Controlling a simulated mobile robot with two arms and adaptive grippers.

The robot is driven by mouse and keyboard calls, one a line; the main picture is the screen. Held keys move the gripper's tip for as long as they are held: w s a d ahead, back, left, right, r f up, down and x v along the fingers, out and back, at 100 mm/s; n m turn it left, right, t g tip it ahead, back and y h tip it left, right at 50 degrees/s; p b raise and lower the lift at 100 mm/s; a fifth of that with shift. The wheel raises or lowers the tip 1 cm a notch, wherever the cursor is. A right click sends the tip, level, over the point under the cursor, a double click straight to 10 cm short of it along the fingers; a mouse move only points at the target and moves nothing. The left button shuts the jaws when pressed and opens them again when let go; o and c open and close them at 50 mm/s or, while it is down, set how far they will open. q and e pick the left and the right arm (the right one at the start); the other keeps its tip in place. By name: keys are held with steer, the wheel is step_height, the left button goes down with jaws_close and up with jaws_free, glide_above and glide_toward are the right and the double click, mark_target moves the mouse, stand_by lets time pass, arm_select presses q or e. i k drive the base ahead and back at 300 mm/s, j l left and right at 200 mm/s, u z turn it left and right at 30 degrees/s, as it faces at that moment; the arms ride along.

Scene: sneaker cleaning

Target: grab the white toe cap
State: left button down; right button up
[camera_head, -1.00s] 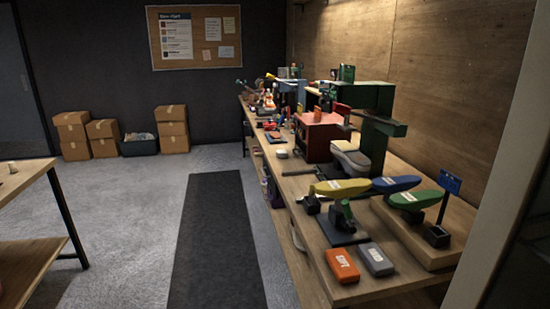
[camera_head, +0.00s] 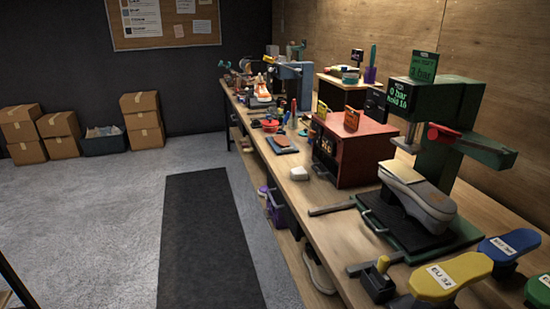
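A small white rounded piece (camera_head: 299,173), which looks like the white toe cap, lies near the front edge of the long wooden workbench (camera_head: 287,190). It sits left of the red box-shaped machine (camera_head: 352,147) and apart from it. It is too small to make out its exact shape. Neither of my grippers shows in the head view.
A sneaker (camera_head: 418,195) rests on the green press at the right. Yellow (camera_head: 451,276) and blue (camera_head: 509,244) sole shapes stand in the near right corner. A hammer-like tool (camera_head: 332,208) lies near the bench edge. A dark mat (camera_head: 205,240) covers open floor left of the bench.

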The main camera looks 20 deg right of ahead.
mark_target(299, 174)
steer(key=i+z, duration=0.15)
steer(key=i, duration=0.4)
steer(key=i+j+z, duration=0.2)
steer(key=i, duration=0.4)
steer(key=i+j+z, duration=0.15)
steer(key=i, duration=0.4)
